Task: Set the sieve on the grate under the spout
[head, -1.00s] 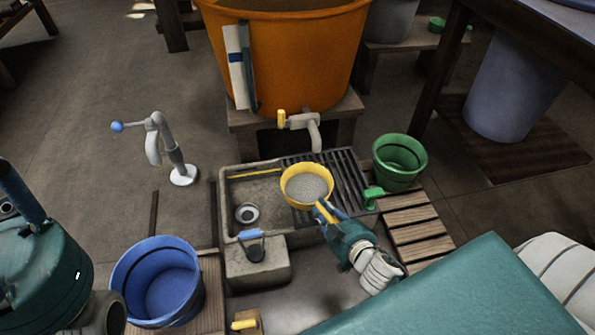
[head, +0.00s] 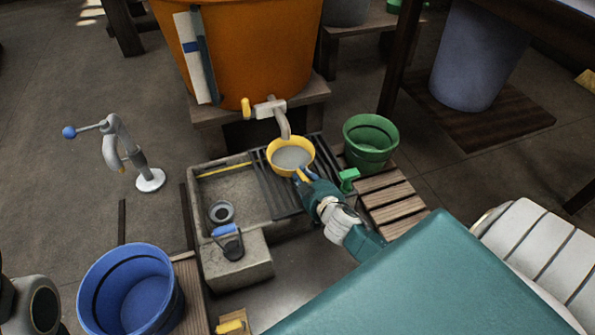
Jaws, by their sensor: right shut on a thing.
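The yellow sieve (head: 291,168) with grey mesh is over the dark slatted grate (head: 268,190), just below the spout (head: 283,124) of the orange vat. Whether it touches the bars cannot be told. My right gripper (head: 303,177) is shut on the sieve's near side, reaching in from the lower right. The grate spans the right part of the stone sink (head: 233,186). My left gripper is out of view; only a piece of my left arm shows at the lower left edge.
A green bucket (head: 370,140) stands close right of the grate, with a green-handled item (head: 348,178) beside it. A blue bucket (head: 130,290) is at lower left. A hand pump (head: 130,150) stands left. The orange vat (head: 262,50) is behind.

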